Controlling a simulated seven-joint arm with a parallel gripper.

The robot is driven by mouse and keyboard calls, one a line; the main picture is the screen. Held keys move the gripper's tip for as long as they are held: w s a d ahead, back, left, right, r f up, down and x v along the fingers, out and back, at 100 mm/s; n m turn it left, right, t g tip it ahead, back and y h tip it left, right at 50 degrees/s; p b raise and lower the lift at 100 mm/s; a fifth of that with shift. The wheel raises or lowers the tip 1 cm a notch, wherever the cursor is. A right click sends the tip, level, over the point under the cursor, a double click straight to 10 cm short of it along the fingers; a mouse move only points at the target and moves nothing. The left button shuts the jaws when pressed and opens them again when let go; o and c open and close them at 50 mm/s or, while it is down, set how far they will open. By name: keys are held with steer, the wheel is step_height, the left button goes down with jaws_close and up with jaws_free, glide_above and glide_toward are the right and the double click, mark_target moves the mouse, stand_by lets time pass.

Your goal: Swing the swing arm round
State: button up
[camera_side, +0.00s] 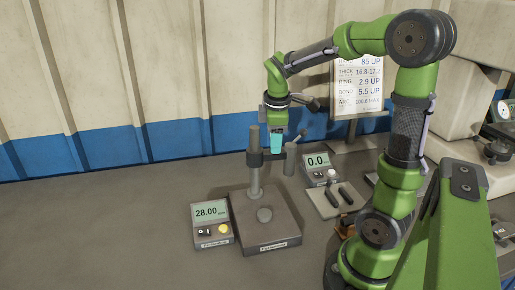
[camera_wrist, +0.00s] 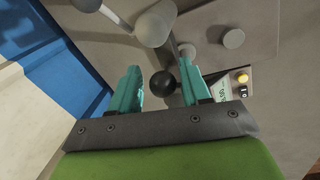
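The swing arm (camera_side: 270,155) is a dark bar clamped round the grey column (camera_side: 254,180) of a stand. It reaches right to a grey vertical cylinder (camera_side: 290,160). My gripper (camera_side: 276,146) points down at the swing arm, its teal fingers partly covering it. In the wrist view my gripper (camera_wrist: 158,82) has its two teal fingers apart. A black ball knob (camera_wrist: 163,83) shows between them, with a narrow gap visible on each side. Whether the fingers reach down to the knob's height I cannot tell.
The stand's base plate (camera_side: 280,225) carries a round pad (camera_side: 264,215). A display box reading 28.00 (camera_side: 211,213) is on its left. A display reading 0.0 (camera_side: 318,162) and a tray (camera_side: 325,203) with dark parts are on its right. The bench at left is clear.

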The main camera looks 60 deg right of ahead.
steer(key=shift+o, duration=0.2)
steer(key=shift+a, duration=0.1)
step_height(320, 180, up, 16)
steer(key=s+a, duration=0.1)
steer(key=a, duration=0.1)
steer(key=shift+s+a+r, duration=0.25)
steer(key=shift+s+a, duration=0.1)
steer(key=shift+a, duration=0.05)
steer(key=s+a+f+m+t+y, duration=0.1)
steer(key=s+a+f+m+t, duration=0.1)
steer(key=a+f+m, duration=0.3)
steer(key=s+a+f+m+t+y, duration=0.2)
steer(key=a+f+m, duration=0.3)
steer(key=a, duration=0.6)
steer(key=shift+s+f+t+y, duration=0.3)
steer(key=shift+s+f+t, duration=0.25)
steer(key=shift+f+t, duration=0.4)
